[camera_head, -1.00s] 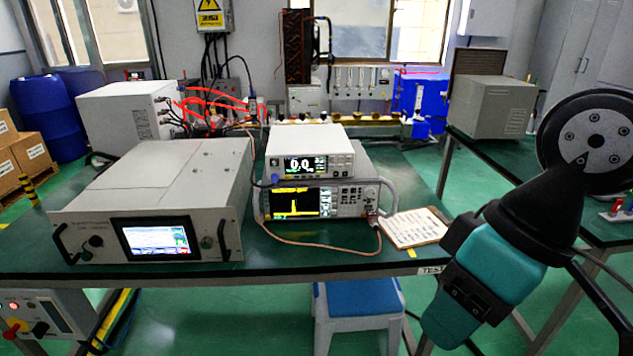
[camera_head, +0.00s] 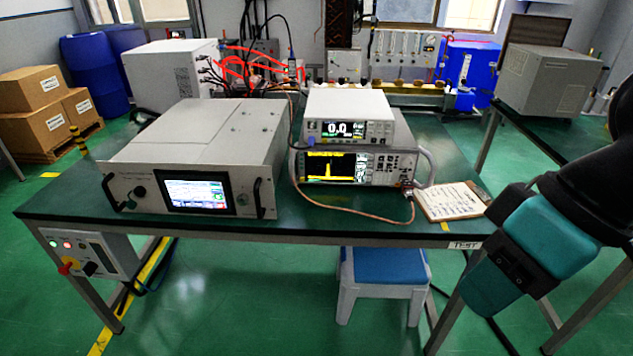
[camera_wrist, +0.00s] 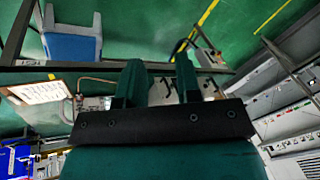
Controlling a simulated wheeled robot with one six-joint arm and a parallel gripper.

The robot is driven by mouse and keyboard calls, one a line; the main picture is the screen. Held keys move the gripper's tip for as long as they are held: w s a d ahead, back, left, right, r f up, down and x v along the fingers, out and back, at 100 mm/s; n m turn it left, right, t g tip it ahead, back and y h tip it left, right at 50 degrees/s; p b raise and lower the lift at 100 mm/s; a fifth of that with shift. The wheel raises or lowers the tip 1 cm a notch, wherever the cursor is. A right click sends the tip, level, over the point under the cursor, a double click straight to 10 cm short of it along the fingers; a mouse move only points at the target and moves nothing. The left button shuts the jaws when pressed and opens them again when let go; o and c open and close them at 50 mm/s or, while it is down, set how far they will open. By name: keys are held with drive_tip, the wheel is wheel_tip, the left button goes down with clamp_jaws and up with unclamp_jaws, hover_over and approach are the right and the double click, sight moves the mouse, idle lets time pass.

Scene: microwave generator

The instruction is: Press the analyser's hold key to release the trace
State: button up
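The analyser (camera_head: 293,172) is the lower of two stacked instruments on the bench in the head view. Its dark screen (camera_head: 335,167) shows a yellow trace with one tall narrow peak. Small keys (camera_head: 380,164) sit right of the screen; their labels are too small to read, so I cannot tell which is hold. In the wrist view my gripper (camera_wrist: 161,70) has its two teal fingers apart, with nothing held between them. The fingers and gripper body block much of the bench there. In the head view my arm is at the right, clear of the analyser.
A white meter (camera_head: 345,104) stands on the analyser. A large generator (camera_head: 190,150) stands to the left. A brown cable (camera_head: 345,211) loops in front of the analyser. A clipboard (camera_head: 450,203) lies to its right. A blue stool (camera_head: 383,266) stands below the bench front.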

clamp_jaws()
idle(1.5)
